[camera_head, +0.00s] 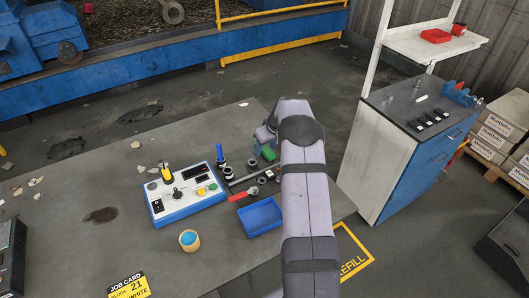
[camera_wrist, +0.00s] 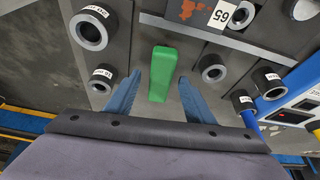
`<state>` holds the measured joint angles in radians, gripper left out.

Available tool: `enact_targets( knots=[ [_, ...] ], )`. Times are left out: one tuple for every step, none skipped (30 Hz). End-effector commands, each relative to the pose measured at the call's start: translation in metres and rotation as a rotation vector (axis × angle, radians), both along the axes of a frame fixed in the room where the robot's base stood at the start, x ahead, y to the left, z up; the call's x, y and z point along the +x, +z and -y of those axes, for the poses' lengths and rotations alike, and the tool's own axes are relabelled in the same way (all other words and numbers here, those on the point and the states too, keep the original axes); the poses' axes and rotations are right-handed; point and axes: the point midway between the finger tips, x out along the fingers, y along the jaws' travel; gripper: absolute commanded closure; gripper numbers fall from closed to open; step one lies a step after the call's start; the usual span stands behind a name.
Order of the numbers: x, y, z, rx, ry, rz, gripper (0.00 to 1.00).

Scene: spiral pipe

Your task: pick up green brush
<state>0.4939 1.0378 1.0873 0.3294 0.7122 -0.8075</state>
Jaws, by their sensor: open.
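The green brush (camera_wrist: 162,72) shows in the wrist view as a green block, upright in the picture. In the head view it is a small green piece (camera_head: 268,153) just left of my arm, partly hidden. My gripper (camera_wrist: 160,80) is open, with one blue finger on each side of the green brush in the picture. Gaps show between the brush and both fingers. I cannot tell how far the fingertips are above it.
Several dark pipe rings with labels, such as one ring (camera_wrist: 90,30), stand around the brush. A blue tray (camera_head: 262,216), a control box (camera_head: 185,195) and a yellow-blue cup (camera_head: 189,240) are on the grey table.

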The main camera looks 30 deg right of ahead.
Motion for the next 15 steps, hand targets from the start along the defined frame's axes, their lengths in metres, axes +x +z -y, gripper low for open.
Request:
enact_targets(
  knots=[
    [0.0,-0.001,0.0,0.0,0.0,0.0,0.52],
    [0.0,-0.0011,0.0,0.0,0.0,0.0,0.52],
    [0.0,-0.0012,0.0,0.0,0.0,0.0,0.52],
    [0.0,-0.0013,0.0,0.0,0.0,0.0,0.52],
    [0.0,-0.0013,0.0,0.0,0.0,0.0,0.52],
    [0.0,-0.0013,0.0,0.0,0.0,0.0,0.52],
    [0.0,-0.0013,0.0,0.0,0.0,0.0,0.52],
    [0.0,-0.0013,0.0,0.0,0.0,0.0,0.52],
    [0.0,-0.0012,0.0,0.0,0.0,0.0,0.52],
    [0.0,-0.0012,0.0,0.0,0.0,0.0,0.52],
    [-0.0001,-0.0011,0.0,0.0,0.0,0.0,0.52],
    [0.0,-0.0011,0.0,0.0,0.0,0.0,0.52],
    [0.0,-0.0011,0.0,0.0,0.0,0.0,0.52],
    [0.0,-0.0011,0.0,0.0,0.0,0.0,0.52],
    [0.0,-0.0011,0.0,0.0,0.0,0.0,0.56]
  ],
)
